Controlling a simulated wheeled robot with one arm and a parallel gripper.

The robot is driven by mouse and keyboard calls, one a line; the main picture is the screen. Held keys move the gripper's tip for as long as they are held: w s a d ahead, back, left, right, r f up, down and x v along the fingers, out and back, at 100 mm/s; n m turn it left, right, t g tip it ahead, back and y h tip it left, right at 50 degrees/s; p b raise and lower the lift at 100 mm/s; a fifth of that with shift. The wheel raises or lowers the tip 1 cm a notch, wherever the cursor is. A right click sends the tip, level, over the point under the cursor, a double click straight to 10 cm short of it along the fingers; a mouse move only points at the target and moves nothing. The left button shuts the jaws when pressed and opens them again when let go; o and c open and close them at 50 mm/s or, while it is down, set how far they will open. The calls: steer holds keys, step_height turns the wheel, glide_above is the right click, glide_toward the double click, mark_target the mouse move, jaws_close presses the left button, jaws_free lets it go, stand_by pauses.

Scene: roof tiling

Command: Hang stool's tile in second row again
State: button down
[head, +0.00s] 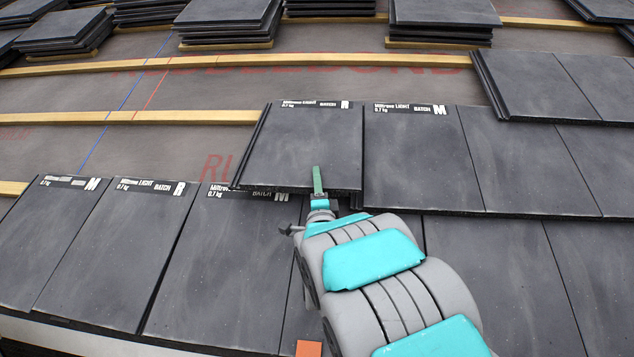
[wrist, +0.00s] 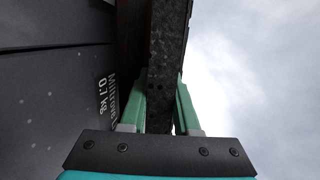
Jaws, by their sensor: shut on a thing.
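A dark grey tile (head: 305,145) marked R lies in the second row, at the left end of that row, beside a tile marked M (head: 420,155). Its lower edge overlaps the top of the first-row tiles. My gripper (head: 318,185) is at this lower edge, near its right part. In the wrist view the green fingers (wrist: 162,105) stand on either side of the tile's dark edge (wrist: 165,70), shut on it. Whether the tile hooks on its batten is hidden. No stool is in view.
First-row tiles marked M (head: 65,235), R (head: 130,250) and M (head: 230,260) lie at the lower left. Bare battens (head: 130,117) and grey underlay (head: 150,150) show left of the held tile. Stacks of tiles (head: 65,35) stand along the top. An orange piece (head: 308,348) shows at the bottom.

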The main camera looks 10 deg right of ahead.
steer(key=shift+s, duration=0.15)
steer(key=c, duration=0.6)
jaws_free()
steer(key=shift+o, duration=0.2)
steer(key=shift+s+f, duration=0.1)
steer(key=shift+b+v, duration=0.9)
steer(key=shift+v, duration=0.35)
steer(key=shift+b+v, duration=1.15)
steer(key=shift+v, duration=1.25)
steer(key=shift+a, duration=0.1)
